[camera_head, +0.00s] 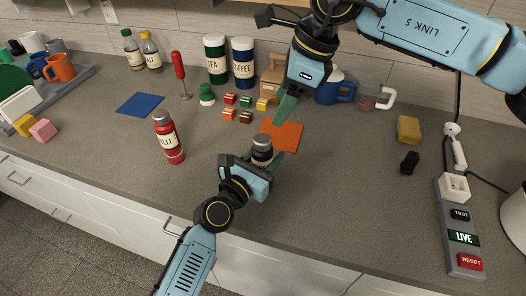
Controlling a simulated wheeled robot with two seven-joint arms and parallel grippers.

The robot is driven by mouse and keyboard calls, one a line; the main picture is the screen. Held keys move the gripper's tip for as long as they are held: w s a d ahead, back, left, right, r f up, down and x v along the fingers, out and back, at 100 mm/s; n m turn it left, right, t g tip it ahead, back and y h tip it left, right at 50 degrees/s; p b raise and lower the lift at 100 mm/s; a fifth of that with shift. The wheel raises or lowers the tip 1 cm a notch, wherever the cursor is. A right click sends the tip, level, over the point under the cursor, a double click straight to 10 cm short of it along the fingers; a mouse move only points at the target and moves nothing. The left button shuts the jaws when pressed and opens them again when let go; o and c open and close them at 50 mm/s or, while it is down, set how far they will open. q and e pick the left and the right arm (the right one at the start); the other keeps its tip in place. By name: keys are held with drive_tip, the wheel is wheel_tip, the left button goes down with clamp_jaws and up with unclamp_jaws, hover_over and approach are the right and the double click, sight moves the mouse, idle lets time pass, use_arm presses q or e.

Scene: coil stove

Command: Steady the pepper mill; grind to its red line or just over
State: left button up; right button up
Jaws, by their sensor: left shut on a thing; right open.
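The pepper mill (262,146) stands upright on the grey counter, with a dark body and a paler band near its top. My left gripper (266,161) is shut on the mill from the front; its housing hides the lower part. My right gripper (286,106) is open, pointing down above and slightly right of the mill's top, apart from it as far as I can tell. No red line on the mill can be made out.
An orange mat (288,134) lies just behind the mill. A red bottle (168,140) stands left. A switch box (461,238) lies right. The counter between the mill and the box is mostly clear.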

sight(262, 138)
drive_tip(key=a+r+n+h, duration=0.2)
drive_tip(key=a+n+h, duration=0.2)
drive_tip(key=n, duration=1.8)
drive_tip(key=shift+g, duration=0.3)
drive_tip(key=f, duration=1.1)
drive_tip(key=shift+w+f, duration=0.3)
drive_tip(key=shift+w, duration=0.05)
drive_tip(key=shift+c, duration=0.3)
drive_tip(key=c, duration=0.9)
drive_tip(key=shift+c, duration=0.2)
